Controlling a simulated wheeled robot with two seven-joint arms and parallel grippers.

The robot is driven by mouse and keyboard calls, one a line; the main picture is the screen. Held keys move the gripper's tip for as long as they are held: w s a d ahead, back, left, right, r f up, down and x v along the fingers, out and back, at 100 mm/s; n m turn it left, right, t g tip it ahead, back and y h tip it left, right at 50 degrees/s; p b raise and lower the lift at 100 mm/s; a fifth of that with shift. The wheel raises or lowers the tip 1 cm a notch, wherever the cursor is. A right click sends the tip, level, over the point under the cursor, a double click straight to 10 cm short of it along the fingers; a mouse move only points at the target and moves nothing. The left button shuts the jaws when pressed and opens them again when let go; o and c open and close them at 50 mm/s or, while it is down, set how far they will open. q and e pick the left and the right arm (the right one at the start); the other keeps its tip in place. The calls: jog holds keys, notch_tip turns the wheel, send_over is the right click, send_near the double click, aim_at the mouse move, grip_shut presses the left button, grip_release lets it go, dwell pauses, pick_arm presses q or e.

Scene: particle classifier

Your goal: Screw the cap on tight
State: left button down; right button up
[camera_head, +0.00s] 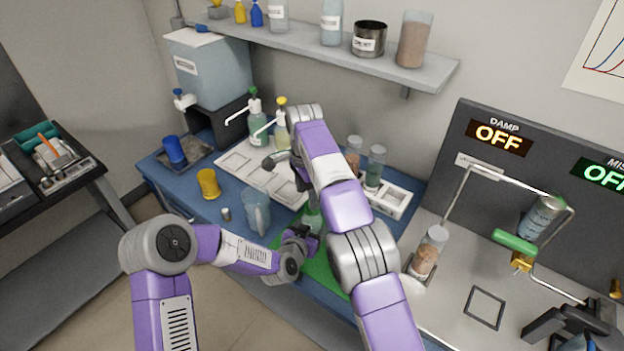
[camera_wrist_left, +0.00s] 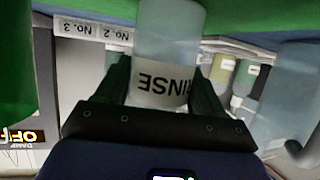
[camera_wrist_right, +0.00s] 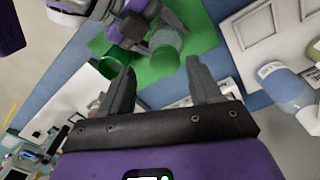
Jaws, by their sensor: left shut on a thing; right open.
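A clear bottle labelled RINSE (camera_wrist_left: 165,85) stands between the fingers of my left gripper (camera_wrist_left: 158,72), which is shut on it. In the head view the bottle (camera_head: 312,223) is partly hidden by my arms, over the green mat (camera_head: 318,268). My right gripper (camera_wrist_right: 160,68) is open and empty. In the right wrist view the bottle (camera_wrist_right: 165,62) shows green just beyond the space between its fingertips. My right gripper also shows in the head view (camera_head: 279,160), behind and left of the bottle.
A clear jug (camera_head: 256,210), a small grey cylinder (camera_head: 226,214) and a yellow cup (camera_head: 208,183) stand left of the mat. A white tray (camera_head: 235,160) and pump bottles (camera_head: 258,125) are behind. A filled jar (camera_head: 428,252) stands right.

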jog(key=n, duration=0.9)
jog(key=shift+a+r+n, duration=0.1)
jog(key=shift+r+n, duration=0.1)
jog(key=shift+n, duration=0.2)
jog(key=n, duration=0.5)
jog(key=shift+r+n, duration=0.2)
jog(key=shift+n, duration=0.1)
jog(key=n, duration=0.5)
jog(key=shift+r+n, duration=0.25)
jog(key=shift+n, duration=0.15)
jog(key=n, duration=0.3)
jog(key=shift+w+r+n, duration=0.1)
jog(key=shift+r+n, duration=0.05)
jog(key=shift+n, duration=0.25)
jog(key=n, duration=0.5)
jog(key=shift+d+r+n, duration=0.25)
jog(key=shift+r+n, duration=0.05)
jog(key=n, duration=0.5)
jog(key=shift+w+d+r, duration=0.15)
jog(key=shift+d+r, duration=0.05)
jog(key=shift+r, duration=0.1)
jog(key=n, duration=0.5)
jog(key=shift+w+d+r+n, duration=0.1)
jog(key=shift+d+r+n, duration=0.1)
jog(key=shift+r+n, duration=0.15)
jog(key=shift+f, duration=0.15)
